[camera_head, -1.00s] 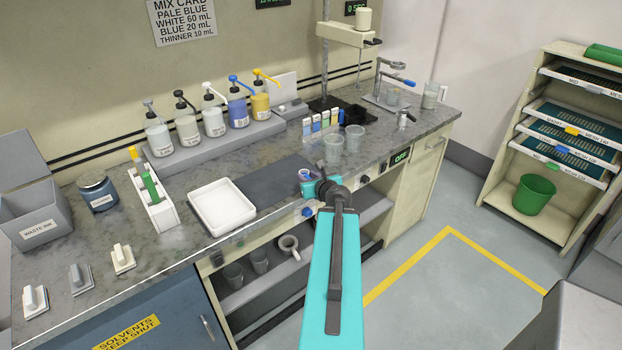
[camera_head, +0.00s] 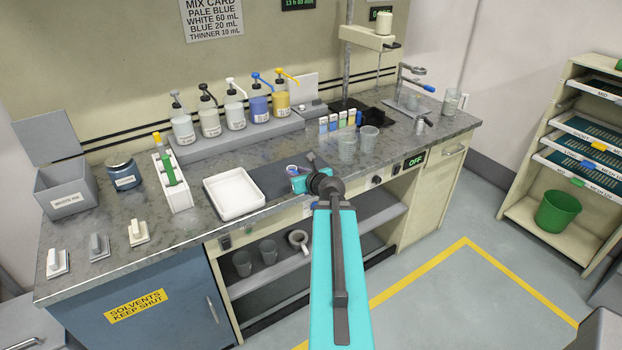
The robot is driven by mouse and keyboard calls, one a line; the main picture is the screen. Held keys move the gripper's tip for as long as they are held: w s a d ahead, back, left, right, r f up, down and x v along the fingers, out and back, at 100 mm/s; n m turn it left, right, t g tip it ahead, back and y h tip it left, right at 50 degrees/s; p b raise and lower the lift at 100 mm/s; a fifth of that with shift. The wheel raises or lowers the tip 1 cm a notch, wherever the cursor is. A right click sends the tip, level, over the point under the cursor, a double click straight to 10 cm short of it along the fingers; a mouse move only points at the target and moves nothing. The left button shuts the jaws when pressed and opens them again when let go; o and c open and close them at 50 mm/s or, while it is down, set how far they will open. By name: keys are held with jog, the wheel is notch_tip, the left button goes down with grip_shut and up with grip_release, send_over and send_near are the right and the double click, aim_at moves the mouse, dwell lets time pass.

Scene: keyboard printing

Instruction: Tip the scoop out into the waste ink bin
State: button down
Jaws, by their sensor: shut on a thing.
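The waste ink bin (camera_head: 70,202) is a grey box labelled "WASTE INK" at the far left of the counter. Its lid (camera_head: 46,139) stands open behind it. My gripper (camera_head: 297,178) is at the end of my turquoise arm, over the front middle of the counter, far to the right of the bin. It is shut on a small pale thing with some blue in it, apparently the scoop (camera_head: 292,170). My wrist hides most of it, so its tilt and contents are hard to tell.
A white tray (camera_head: 236,212), a white rack (camera_head: 178,203) with a green-handled tool and a dark blue jar (camera_head: 122,180) stand between gripper and bin. Pump bottles line a shelf (camera_head: 190,150) behind.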

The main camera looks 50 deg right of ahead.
jog(key=w+a+r+n+y+b, duration=0.1)
jog(key=w+a+r, duration=0.3)
jog(key=a, duration=0.9)
jog(key=w+a+r+n+y+b, duration=0.1)
jog(key=w+a+r+y+b, duration=0.1)
jog(key=w+a+r, duration=0.3)
jog(key=w+a+r+n+t+y+b, duration=0.1)
jog(key=w+a+r, duration=0.4)
jog(key=w+a, duration=0.6)
jog(key=shift+w+a+n+y, duration=0.4)
jog(key=shift+a+n, duration=0.2)
jog(key=shift+a, duration=5.6)
jog(key=shift+s, duration=0.1)
